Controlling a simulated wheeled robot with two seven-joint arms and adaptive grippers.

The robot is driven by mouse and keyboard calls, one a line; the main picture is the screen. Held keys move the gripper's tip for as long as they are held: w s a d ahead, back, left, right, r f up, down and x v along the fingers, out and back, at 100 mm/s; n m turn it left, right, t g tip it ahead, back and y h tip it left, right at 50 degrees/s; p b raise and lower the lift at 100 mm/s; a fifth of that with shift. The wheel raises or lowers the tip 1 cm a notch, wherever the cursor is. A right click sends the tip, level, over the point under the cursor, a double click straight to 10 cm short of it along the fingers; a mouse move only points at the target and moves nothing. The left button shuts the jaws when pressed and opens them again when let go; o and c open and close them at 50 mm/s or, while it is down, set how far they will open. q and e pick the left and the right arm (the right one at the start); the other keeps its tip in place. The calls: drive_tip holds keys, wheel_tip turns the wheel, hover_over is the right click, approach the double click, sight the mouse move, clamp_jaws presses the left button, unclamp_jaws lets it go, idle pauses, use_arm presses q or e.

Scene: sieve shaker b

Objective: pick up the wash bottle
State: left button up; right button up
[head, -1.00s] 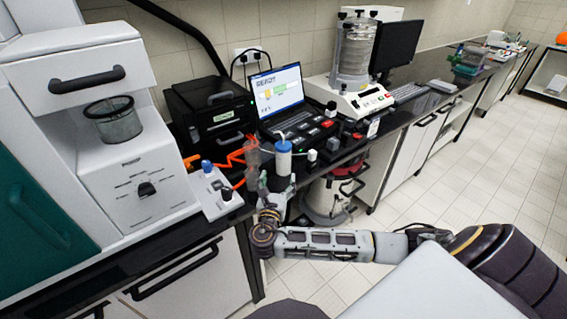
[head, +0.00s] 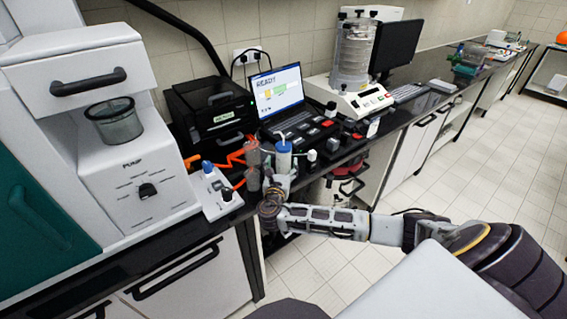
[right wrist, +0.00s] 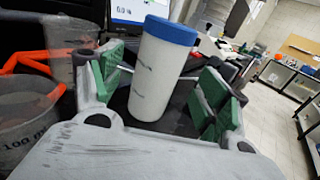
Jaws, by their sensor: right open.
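The wash bottle (head: 284,158), white with a blue cap, stands upright near the front edge of the black bench. In the right wrist view the bottle (right wrist: 157,75) shows large, between the two green-padded fingers. My right gripper (head: 277,183) is open, just in front of the bottle, and hides its lower part in the head view. In the right wrist view my right gripper (right wrist: 163,92) has a visible gap to the bottle on the right side. Whether the left finger touches it I cannot tell. My left gripper is not in view.
A clear beaker (head: 253,155) stands close left of the bottle; graduated vessels (right wrist: 28,118) are left in the wrist view. Behind are a laptop (head: 279,90) and a black box device (head: 212,108). A white switch box (head: 217,195) is left. A sieve shaker (head: 352,95) stands right.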

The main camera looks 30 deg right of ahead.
sight(282, 161)
idle(0.3)
drive_tip(key=shift+p+x, duration=0.35)
drive_tip(key=shift+x, duration=2.25)
drive_tip(key=shift+f, duration=0.15)
drive_tip(key=shift+c, duration=0.3)
drive_tip(key=c, duration=0.7)
